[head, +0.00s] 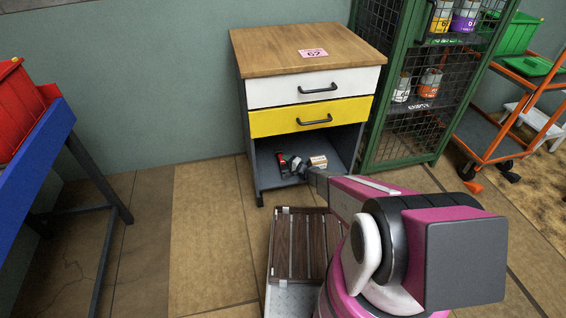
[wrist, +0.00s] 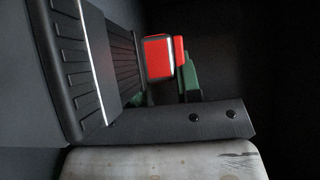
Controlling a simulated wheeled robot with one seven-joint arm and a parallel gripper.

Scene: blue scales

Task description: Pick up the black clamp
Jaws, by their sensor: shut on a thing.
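My gripper (head: 297,165) reaches into the open lower compartment of the drawer cabinet (head: 258,165). In the wrist view its dark ribbed fingers appear at the left. They are shut on a dark piece with two round rivets, which I take to be the black clamp (wrist: 180,122). The clamp's full outline is hidden by the fingers and the dark interior. I cannot tell whether it touches the compartment floor.
A red object (wrist: 158,58) and a green one (wrist: 191,78) are close beyond the fingers. A pale box (head: 317,161) sits at the right in the compartment. The yellow drawer (head: 275,120) is just above. A green mesh cabinet (head: 405,150) stands at the right.

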